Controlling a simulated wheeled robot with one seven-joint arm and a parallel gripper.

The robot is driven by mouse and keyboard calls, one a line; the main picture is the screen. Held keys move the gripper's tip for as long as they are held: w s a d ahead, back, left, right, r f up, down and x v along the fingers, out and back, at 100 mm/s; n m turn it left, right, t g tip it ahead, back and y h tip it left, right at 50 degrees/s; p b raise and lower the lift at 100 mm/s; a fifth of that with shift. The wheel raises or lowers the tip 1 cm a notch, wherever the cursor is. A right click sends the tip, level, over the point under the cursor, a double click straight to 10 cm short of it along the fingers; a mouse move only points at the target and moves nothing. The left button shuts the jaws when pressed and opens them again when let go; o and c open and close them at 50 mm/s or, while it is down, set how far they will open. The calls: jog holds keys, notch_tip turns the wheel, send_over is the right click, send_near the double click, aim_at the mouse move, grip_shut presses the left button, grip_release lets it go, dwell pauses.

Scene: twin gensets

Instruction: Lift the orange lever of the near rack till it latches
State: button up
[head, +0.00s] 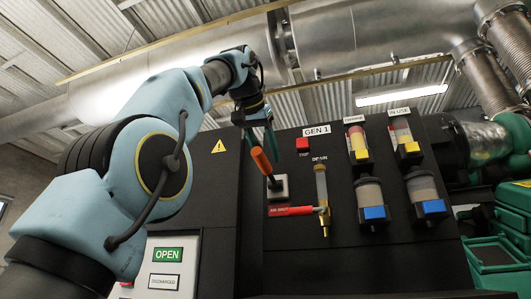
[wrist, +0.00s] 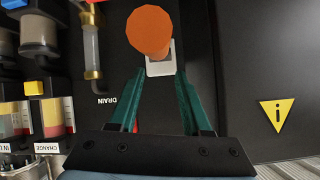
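The orange lever (head: 262,163) sticks out of a light grey plate (head: 281,190) on the black GEN 1 panel, its grip tilted up and to the left. In the wrist view its round orange end (wrist: 150,30) faces the camera beyond the fingertips. My gripper (head: 262,140) is just above the lever in the head view, its teal fingers pointing down. In the wrist view my gripper (wrist: 160,78) is open, with a gap between the fingertips and nothing held. Whether a fingertip touches the lever cannot be told.
Right of the lever are a red TRIP button (head: 303,144), a brass DRAIN tube (head: 322,195) and a red AIR SHUT handle (head: 292,211). Filter bowls (head: 371,192) stand out farther right. A white OPEN panel (head: 168,262) is lower left. Large pipes (head: 225,50) run overhead.

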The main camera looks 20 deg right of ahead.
jog(key=shift+o, duration=0.9)
